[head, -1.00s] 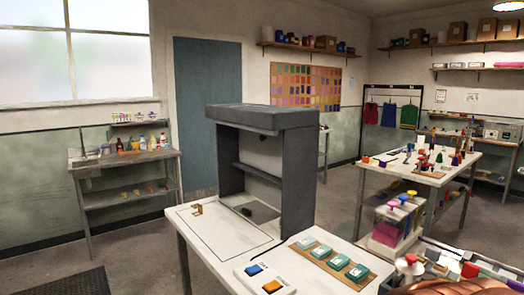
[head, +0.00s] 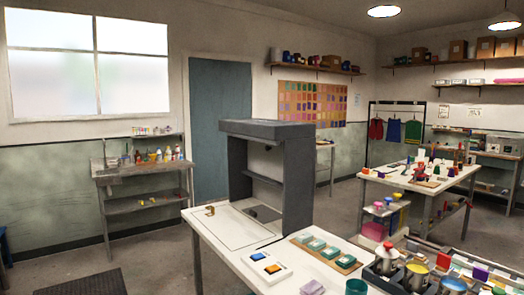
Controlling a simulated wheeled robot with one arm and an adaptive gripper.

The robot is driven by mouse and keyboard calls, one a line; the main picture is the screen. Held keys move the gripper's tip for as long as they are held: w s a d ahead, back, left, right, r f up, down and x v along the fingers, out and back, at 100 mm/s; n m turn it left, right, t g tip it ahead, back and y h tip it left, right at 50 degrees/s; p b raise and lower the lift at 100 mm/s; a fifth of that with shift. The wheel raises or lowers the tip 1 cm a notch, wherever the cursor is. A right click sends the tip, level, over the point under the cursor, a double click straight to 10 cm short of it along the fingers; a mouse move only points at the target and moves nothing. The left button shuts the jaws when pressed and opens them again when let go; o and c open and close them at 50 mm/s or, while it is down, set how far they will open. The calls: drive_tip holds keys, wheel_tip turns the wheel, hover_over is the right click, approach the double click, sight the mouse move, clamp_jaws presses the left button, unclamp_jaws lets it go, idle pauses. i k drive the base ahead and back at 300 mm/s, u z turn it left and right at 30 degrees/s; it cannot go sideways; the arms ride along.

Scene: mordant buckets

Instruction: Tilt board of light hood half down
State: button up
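The grey light hood (head: 298,185) stands upright on the white table, a little right of the picture's middle. Its thick top (head: 265,130) overhangs the open front. Inside, a dark board (head: 263,180) spans the hood partway up; its exact tilt is hard to tell from here. A dark grey patch (head: 264,213) lies on the pale floor of the hood. A small brass-coloured piece (head: 210,211) stands on the table at the left of the hood. My gripper is not in view.
The white table (head: 225,265) carries a tray of teal blocks (head: 325,252), a panel with blue and orange buttons (head: 268,265), and metal pots (head: 418,276) at the right. Bare floor (head: 150,265) lies left of it. A dark mat (head: 85,283) lies at lower left.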

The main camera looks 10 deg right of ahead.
sight(266, 159)
drive_tip(key=u, duration=0.75)
drive_tip(key=i, duration=1.4)
drive_tip(key=u, duration=0.45)
drive_tip(key=i, duration=1.7)
drive_tip(key=z, duration=0.7)
drive_tip(key=i, duration=0.4)
drive_tip(key=z, duration=0.2)
